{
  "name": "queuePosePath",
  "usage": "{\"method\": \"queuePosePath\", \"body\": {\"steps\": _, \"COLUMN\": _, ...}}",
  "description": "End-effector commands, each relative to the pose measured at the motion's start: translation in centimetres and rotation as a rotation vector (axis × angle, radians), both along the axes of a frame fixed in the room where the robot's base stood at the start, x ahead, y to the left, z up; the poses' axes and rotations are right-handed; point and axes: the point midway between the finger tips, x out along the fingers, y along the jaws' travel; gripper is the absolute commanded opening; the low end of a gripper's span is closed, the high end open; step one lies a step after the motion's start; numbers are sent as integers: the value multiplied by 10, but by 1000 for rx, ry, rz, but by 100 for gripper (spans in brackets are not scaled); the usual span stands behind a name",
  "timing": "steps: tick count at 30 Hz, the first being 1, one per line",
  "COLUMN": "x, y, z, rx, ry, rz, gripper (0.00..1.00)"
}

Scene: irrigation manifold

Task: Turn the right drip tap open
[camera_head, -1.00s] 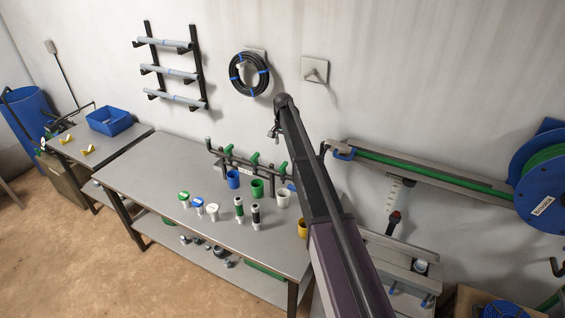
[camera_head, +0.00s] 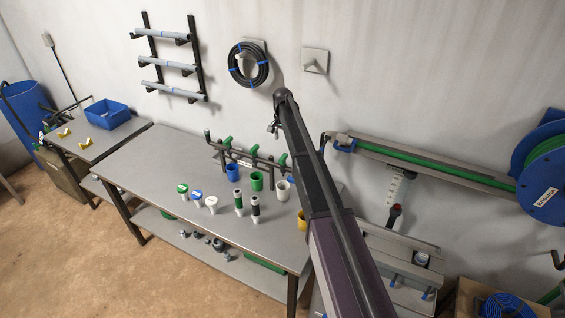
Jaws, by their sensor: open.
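A dark manifold pipe (camera_head: 212,146) stands along the back of the metal bench, with green-handled taps on it. The left tap (camera_head: 227,141), the middle tap (camera_head: 254,150) and the right tap (camera_head: 282,160) show; the right one is close beside my arm in the picture and small. I cannot tell how far its handle is turned. My gripper (camera_head: 272,128) hangs at the far end of my raised arm, above the manifold in the picture. It is small, open and holds nothing visible. My arm hides the area right of the right tap.
Several capped fittings stand nearer on the bench (camera_head: 150,165), whose left part is clear. A hose reel (camera_head: 548,165) is at the right, a coiled hose (camera_head: 248,65) on the wall.

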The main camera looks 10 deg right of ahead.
Motion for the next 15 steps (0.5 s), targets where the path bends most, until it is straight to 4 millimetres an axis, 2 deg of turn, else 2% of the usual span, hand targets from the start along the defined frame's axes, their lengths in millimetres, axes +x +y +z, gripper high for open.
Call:
{"method": "queuePosePath", "body": {"steps": 1, "x": 0, "y": 0, "z": -8, "rx": 0, "ry": 0, "rz": 0, "gripper": 64}}
{"method": "queuePosePath", "body": {"steps": 15, "x": 0, "y": 1, "z": -44, "rx": 0, "ry": 0, "rz": 1, "gripper": 64}}
